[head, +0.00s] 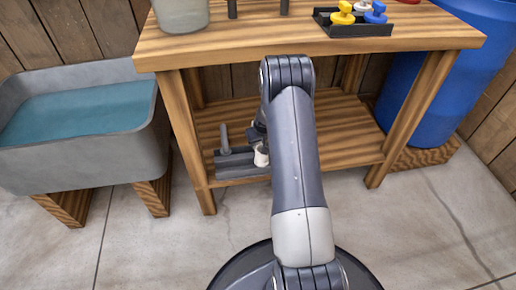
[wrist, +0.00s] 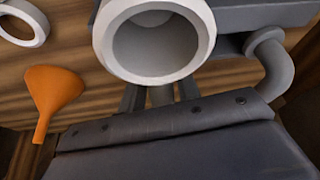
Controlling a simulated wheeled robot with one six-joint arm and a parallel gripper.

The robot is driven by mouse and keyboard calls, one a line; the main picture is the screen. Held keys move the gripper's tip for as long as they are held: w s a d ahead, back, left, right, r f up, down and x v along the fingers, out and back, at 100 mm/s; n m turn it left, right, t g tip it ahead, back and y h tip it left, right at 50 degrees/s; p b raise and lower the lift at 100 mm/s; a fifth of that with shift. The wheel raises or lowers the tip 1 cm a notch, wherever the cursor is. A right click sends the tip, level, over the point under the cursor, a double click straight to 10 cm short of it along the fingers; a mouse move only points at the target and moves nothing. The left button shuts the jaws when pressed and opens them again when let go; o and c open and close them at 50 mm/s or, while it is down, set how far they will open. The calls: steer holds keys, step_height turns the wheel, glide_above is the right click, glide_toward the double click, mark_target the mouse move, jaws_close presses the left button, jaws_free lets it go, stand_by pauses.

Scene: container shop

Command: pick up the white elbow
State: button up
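The white elbow (head: 261,156) is on the lower shelf, at the right end of a dark grey rack (head: 238,170). In the wrist view the white elbow (wrist: 205,28) is very close, its round open mouth facing the camera. My gripper (wrist: 160,97) is right at the elbow, its dark fingers partly hidden by the elbow's rim. I cannot tell whether the fingers are closed on it or only beside it. In the head view my arm hides most of the gripper.
A grey bent pipe (wrist: 270,62) stands close on the right, and shows upright in the head view (head: 225,138). An orange funnel (wrist: 54,92) and a white ring (wrist: 28,22) lie left. The tabletop (head: 280,42) is above; a water trough (head: 75,150) and blue barrel (head: 455,65) flank the bench.

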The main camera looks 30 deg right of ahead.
jaws_close()
